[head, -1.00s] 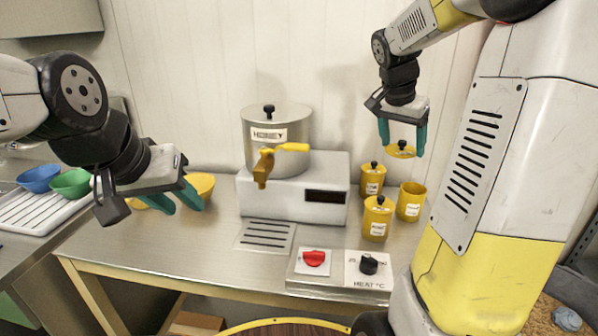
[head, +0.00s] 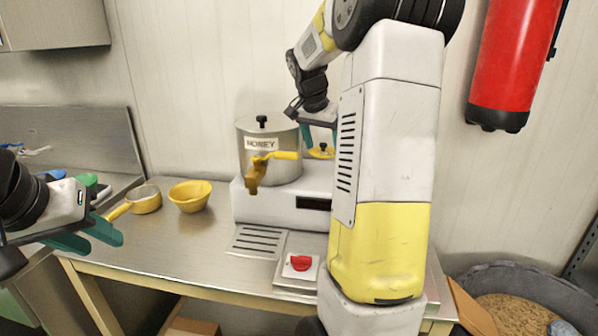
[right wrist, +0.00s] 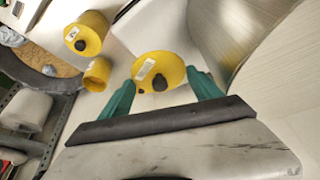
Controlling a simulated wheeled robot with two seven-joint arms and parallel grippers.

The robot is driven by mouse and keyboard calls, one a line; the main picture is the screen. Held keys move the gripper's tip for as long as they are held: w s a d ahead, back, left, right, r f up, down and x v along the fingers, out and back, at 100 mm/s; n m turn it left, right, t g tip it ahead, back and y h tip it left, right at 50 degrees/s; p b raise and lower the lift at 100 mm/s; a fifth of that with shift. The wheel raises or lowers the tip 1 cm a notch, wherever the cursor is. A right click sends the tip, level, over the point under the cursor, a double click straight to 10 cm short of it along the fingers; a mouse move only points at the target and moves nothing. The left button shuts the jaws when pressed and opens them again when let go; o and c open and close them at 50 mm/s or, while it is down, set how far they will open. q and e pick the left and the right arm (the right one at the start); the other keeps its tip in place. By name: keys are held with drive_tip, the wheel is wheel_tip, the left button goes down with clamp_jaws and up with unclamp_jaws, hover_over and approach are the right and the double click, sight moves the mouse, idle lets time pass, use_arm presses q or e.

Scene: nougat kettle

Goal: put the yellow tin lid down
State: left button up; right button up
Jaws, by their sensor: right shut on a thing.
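My right gripper (head: 321,147) is shut on the yellow tin lid (head: 321,154), a small disc with a dark knob. It holds the lid in the air close to the right side of the honey kettle (head: 284,145). In the right wrist view the lid (right wrist: 172,66) sits between the two green fingers, with a pale label beside its knob. That view also shows a lidded yellow tin (right wrist: 93,21) and an open yellow tin (right wrist: 99,73). My right arm hides the tins in the head view. My left gripper (head: 93,239) is open and empty at the left.
The kettle stands on a white base (head: 262,207) with a yellow tap at its front. A red knob (head: 300,263) is near the front. The counter (head: 165,245) is bare at front left.

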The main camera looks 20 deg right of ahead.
sight(324, 180)
wheel_tip(324, 180, down, 8)
drive_tip(key=shift+f, duration=0.15)
idle(0.3)
drive_tip(key=shift+f, duration=0.15)
drive_tip(key=o, duration=1)
drive_tip(key=shift+o, duration=0.2)
drive_tip(key=v, duration=1.2)
